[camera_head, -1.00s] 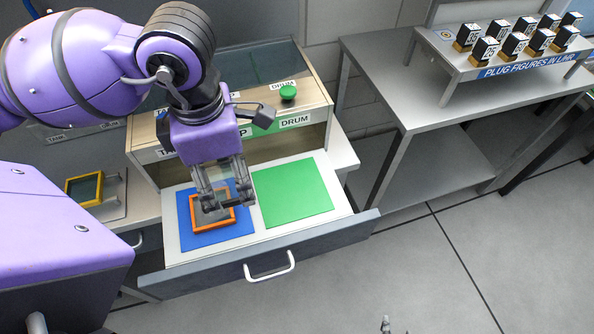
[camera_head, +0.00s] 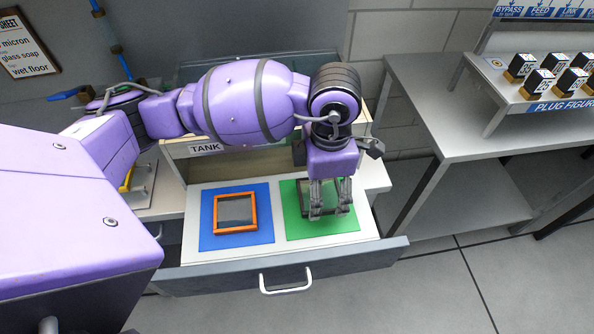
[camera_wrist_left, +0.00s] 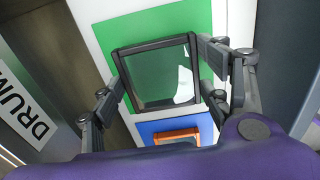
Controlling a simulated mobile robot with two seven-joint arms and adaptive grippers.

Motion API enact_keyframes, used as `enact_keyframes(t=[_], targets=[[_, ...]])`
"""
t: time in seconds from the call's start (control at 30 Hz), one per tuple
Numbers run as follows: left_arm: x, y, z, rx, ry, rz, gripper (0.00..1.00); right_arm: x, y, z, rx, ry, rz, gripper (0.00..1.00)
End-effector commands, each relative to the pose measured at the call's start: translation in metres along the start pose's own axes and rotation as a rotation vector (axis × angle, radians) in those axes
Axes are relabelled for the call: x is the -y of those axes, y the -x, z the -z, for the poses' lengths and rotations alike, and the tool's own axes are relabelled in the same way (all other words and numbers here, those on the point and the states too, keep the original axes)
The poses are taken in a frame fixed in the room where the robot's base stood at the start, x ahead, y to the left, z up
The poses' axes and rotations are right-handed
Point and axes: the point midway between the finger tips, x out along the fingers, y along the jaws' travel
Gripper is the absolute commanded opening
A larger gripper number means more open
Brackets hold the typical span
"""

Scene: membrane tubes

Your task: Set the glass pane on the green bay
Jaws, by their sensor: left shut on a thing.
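The glass pane (camera_wrist_left: 160,75), clear with a dark frame, is between the fingers of my left gripper (camera_head: 330,212). The gripper is shut on it, pointing down over the green bay (camera_head: 294,226). In the head view the fingers partly hide the pane (camera_head: 312,198). In the wrist view the green bay (camera_wrist_left: 198,18) shows around and through the pane. I cannot tell whether the pane touches the bay or hangs just above it. My right gripper is not in view.
An orange-framed pane (camera_head: 218,228) lies on the blue bay (camera_head: 208,242) beside the green one. Both bays are in an open drawer (camera_head: 345,268) with a front wall. A yellow-framed thing (camera_head: 127,181) at left is mostly hidden. A steel table (camera_head: 440,125) stands at right.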

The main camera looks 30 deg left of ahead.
Motion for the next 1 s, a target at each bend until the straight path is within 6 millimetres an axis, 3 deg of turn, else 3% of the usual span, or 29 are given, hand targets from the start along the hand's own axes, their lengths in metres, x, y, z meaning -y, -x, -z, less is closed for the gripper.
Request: enact_keyframes(t=[0.17, 0.53, 0.57, 0.67, 1.0], targets=[[0.0, -0.024, 0.001, -0.001, -0.001, -0.002, 0.38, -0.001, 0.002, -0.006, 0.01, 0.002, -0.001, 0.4], [0.0, -0.028, 0.001, -0.001, -0.001, -0.002, 0.38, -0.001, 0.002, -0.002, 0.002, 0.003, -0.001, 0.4], [0.0, -0.028, 0.001, -0.001, -0.001, -0.002, 0.73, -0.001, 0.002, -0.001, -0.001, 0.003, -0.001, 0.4], [0.0, -0.027, 0.001, -0.001, -0.001, -0.003, 0.86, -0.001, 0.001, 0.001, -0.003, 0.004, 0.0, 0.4], [-0.001, -0.027, 0.001, -0.001, -0.001, -0.003, 0.89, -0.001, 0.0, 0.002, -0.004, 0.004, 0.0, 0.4]])
